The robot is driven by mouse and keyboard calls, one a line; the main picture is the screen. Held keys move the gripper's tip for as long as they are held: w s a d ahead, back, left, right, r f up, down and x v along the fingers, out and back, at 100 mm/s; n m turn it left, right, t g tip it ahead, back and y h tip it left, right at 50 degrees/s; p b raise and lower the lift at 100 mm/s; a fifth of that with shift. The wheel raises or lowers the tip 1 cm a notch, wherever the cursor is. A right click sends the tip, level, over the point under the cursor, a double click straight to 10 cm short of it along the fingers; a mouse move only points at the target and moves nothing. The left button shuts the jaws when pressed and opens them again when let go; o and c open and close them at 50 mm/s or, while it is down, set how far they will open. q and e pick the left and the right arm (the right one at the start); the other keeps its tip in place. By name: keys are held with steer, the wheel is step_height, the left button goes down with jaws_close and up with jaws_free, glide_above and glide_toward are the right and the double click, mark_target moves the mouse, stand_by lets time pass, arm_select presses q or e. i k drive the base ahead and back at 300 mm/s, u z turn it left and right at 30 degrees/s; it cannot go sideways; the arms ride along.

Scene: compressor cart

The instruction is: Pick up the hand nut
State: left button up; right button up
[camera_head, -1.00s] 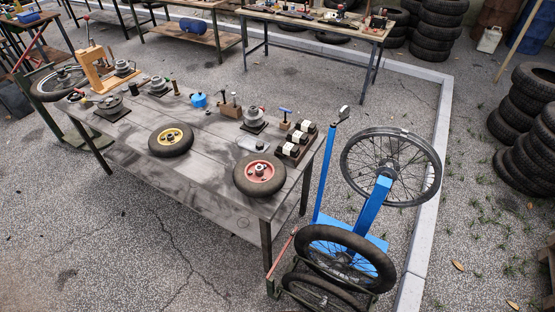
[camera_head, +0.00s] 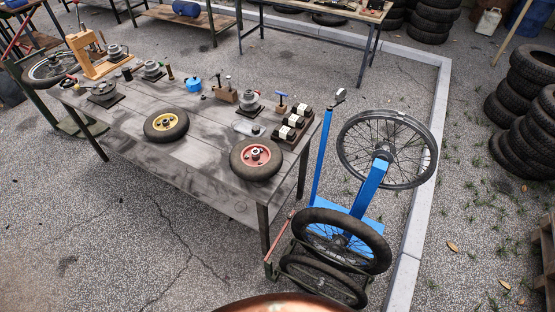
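I cannot make out a hand nut with certainty; several small parts on the grey workbench (camera_head: 205,165) are too small to tell apart. A wheel with a red hub (camera_head: 256,159) lies flat at the bench's front right, with a small metal piece at its centre. A wheel with a yellow hub (camera_head: 166,125) lies to its left, also with a small piece at its centre. Neither of my grippers is in view.
Dark blocks with white tops (camera_head: 290,132) sit at the bench's right end. A blue stand (camera_head: 369,190) with spoked wheels is beside the bench on the right. Tyre stacks (camera_head: 530,110) are at far right. The paved floor in front is largely clear.

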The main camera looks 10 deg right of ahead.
mark_target(256, 130)
steer(key=z, duration=1.2)
steer(key=i, duration=0.7)
steer(key=u, duration=0.35)
